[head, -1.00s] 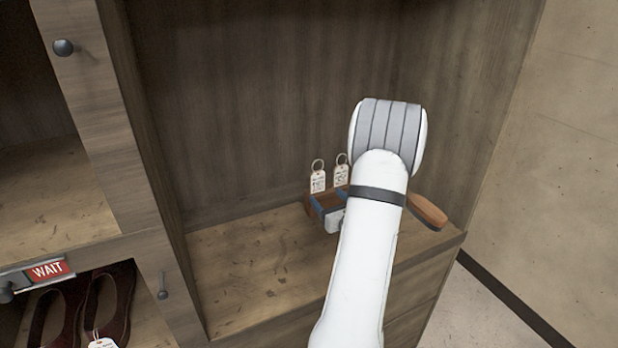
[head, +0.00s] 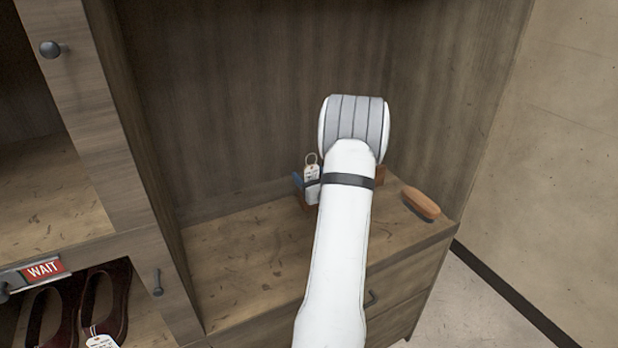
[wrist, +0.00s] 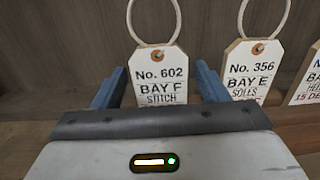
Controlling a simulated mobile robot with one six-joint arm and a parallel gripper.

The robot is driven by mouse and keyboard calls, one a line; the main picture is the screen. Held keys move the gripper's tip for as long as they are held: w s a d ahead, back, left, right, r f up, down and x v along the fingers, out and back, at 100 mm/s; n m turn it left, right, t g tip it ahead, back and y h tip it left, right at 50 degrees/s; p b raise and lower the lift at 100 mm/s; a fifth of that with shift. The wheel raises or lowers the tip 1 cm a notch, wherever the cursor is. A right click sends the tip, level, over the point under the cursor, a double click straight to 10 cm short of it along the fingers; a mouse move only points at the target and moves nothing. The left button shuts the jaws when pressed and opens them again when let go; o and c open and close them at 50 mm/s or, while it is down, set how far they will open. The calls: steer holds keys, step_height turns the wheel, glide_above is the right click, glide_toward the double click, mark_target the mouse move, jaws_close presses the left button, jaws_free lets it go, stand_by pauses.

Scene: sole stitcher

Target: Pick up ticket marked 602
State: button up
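The ticket marked 602 (wrist: 160,78) is a white tag with a ring. In the wrist view it stands upright between the two blue fingers of my gripper (wrist: 158,82). The fingers are apart, with a narrow gap on each side of the ticket; its lower end is hidden behind the gripper body. In the head view one ticket (head: 311,172) shows beside a blue finger, its number too small to read. My arm hides most of the gripper there.
A third ticket (wrist: 306,82) is cut off at the wrist view's right edge. A wooden brush (head: 421,203) lies on the shelf (head: 235,255) to the right. Cabinet walls close in the back and sides. Shoes (head: 105,300) sit in the WAIT compartment, lower left. The front-left shelf is clear.

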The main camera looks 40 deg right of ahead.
steer(key=c, duration=1)
